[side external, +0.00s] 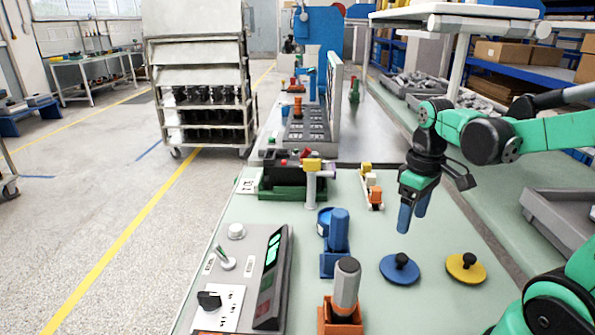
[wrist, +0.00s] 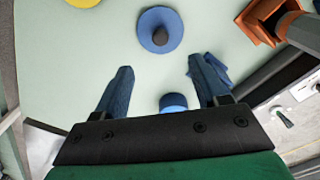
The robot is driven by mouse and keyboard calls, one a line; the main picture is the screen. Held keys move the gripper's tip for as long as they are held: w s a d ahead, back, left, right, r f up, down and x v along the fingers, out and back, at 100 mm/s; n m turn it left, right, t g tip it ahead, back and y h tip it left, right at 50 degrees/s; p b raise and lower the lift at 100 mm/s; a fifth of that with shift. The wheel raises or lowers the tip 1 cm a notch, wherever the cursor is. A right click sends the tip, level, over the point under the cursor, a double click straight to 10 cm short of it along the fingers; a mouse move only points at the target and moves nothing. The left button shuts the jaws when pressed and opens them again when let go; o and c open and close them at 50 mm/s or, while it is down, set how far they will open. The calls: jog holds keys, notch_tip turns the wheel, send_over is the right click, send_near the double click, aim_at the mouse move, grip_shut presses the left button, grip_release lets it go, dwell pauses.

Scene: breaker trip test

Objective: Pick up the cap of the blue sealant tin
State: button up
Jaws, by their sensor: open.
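A flat round blue lid (side external: 386,275) with a dark knob lies on the pale green bench, and it also shows at the top of the wrist view (wrist: 147,37). A round blue tin (side external: 324,222) stands farther back, partly hidden by a blue upright tool; a short blue cylinder, likely the same tin (wrist: 173,102), shows low between the fingers in the wrist view. I cannot see a separate cap on it. My gripper (side external: 413,215) has two blue fingers, spread and empty, pointing down above the bench, behind the blue lid; the lid lies beyond the fingertips (wrist: 160,66).
A yellow lid (side external: 478,272) with a dark knob lies right of the blue one. An orange holder (side external: 327,323) with a grey-topped tool stands in front. A control panel (side external: 271,275) is at left.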

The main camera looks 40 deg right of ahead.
aim_at(403, 256)
jog(key=shift+f, duration=4.95)
grip_shut()
